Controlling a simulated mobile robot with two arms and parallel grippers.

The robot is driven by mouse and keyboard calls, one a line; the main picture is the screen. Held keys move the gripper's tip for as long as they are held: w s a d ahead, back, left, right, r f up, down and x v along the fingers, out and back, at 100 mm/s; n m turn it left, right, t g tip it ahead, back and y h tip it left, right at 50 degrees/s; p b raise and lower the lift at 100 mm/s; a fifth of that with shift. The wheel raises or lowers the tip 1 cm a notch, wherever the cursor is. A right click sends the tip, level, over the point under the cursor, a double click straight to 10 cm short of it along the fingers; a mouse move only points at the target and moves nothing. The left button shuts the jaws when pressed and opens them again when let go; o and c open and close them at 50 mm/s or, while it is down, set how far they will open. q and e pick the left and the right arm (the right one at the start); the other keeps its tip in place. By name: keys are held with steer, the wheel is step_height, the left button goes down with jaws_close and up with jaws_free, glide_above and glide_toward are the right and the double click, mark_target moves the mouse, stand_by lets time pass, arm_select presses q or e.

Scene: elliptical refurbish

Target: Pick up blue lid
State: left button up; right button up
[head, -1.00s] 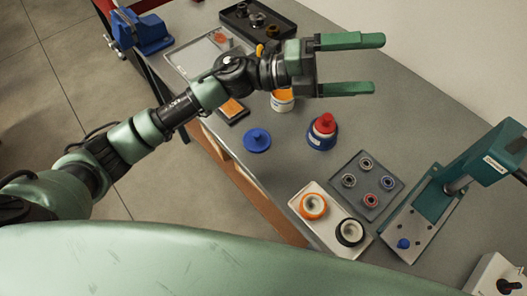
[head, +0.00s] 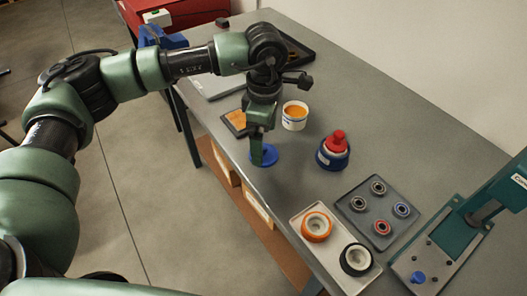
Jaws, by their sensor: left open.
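The blue lid (head: 290,157) is a flat blue disc lying on the grey table near its front edge. My left gripper (head: 260,158) points down over the lid, with its green fingers in front of the lid's left part and hiding its middle. The jaws are open. I cannot tell whether the fingers touch the lid or whether its knob is between them. My right gripper is not in view.
A white cup with orange contents (head: 295,117) stands behind the lid. A blue jar with a red top (head: 333,151) is to its right. A white tray (head: 335,257), a grey tray (head: 354,219) with rings, and a green press (head: 452,240) stand further right.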

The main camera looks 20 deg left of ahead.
mark_target(265, 148)
arm_select(q)
step_height(265, 148, down, 3)
steer(key=shift+d+f+p, duration=0.1)
steer(key=shift+f+p, duration=0.1)
steer(key=shift+p, duration=0.15)
steer(key=shift+f, duration=0.2)
steer(key=c, duration=1.4)
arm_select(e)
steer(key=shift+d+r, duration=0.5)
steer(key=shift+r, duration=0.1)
arm_select(q)
steer(key=shift+r, duration=0.2)
